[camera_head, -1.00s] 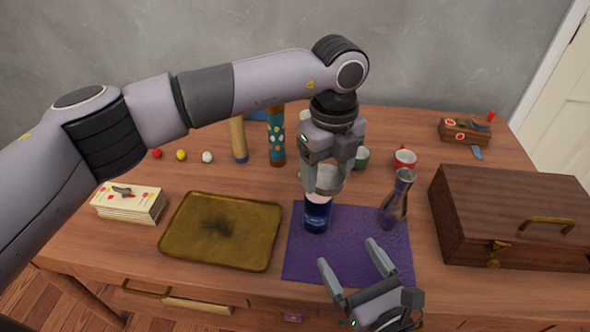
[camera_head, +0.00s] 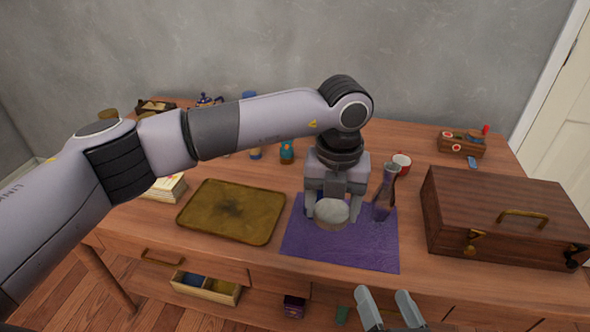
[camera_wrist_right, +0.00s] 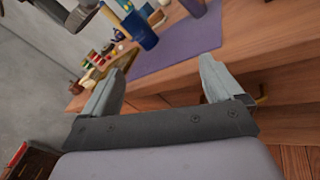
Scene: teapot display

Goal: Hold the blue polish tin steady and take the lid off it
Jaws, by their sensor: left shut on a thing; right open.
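The blue polish tin (camera_wrist_right: 143,36) shows in the right wrist view on the purple mat (camera_wrist_right: 185,45). My left gripper is shut on this lid. In the wrist view the left gripper and lid appear above the tin and apart from it. My right gripper (camera_head: 383,294) is open and empty, low at the front of the table. Its spread fingers (camera_wrist_right: 160,78) show nothing between them in the wrist view.
A glass vase (camera_head: 384,192) stands close right of my left gripper. A brass tray (camera_head: 232,211) lies left of the mat (camera_head: 345,248), and a wooden case (camera_head: 500,217) stands at right. A drawer (camera_head: 206,288) is partly open below the front edge.

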